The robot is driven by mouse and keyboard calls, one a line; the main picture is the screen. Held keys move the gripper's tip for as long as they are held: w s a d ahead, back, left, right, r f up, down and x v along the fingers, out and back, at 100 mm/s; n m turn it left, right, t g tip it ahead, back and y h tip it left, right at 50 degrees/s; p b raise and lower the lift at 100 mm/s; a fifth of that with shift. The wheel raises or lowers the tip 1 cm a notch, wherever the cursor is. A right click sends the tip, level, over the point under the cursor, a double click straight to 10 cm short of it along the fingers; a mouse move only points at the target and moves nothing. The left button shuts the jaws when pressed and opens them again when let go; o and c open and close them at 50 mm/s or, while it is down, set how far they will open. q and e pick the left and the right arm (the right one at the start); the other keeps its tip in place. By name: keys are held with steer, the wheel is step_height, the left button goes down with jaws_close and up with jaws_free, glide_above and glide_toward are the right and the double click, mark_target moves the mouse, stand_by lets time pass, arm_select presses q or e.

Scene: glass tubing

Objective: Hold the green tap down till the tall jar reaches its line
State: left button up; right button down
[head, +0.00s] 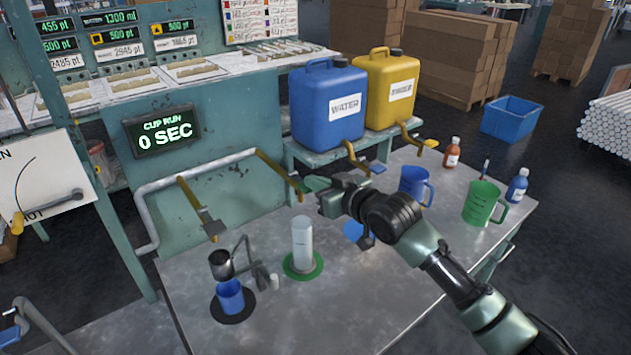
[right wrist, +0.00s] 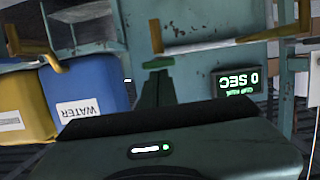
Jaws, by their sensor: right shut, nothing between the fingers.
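The tall jar (head: 302,240) is a clear, whitish cylinder standing upright on a round green mat (head: 303,270). I cannot make out its line or a liquid level. Above it, a yellow lever from the pipe ends at the green tap (head: 299,186). The green tap also shows in the right wrist view (right wrist: 158,62), just beyond my fingertips. My right gripper (head: 313,186) is shut and empty, close by the green tap; I cannot tell whether they touch. My left gripper is not in view.
A display (head: 160,132) reads "CUP RUN 0 SEC". A blue cup (head: 230,297) stands under a metal funnel on the left. Blue and yellow canisters stand behind. A blue mug (head: 415,185), green jug (head: 484,204) and bottles stand right.

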step_height(320, 180, down, 4)
steer(key=t+y+b, duration=0.1)
steer(key=b, duration=0.3)
steer(key=t+y+b, duration=0.1)
steer(key=t+b, duration=0.1)
steer(key=b, duration=0.3)
steer(key=shift+s+d+r, duration=0.1)
steer(key=shift+s+r, duration=0.05)
steer(key=shift+r, duration=0.05)
steer(key=s+d+r, duration=0.3)
steer(key=s+d, duration=0.3)
steer(key=s, duration=0.3)
steer(key=shift+d, duration=0.35)
steer(key=shift+f, duration=0.15)
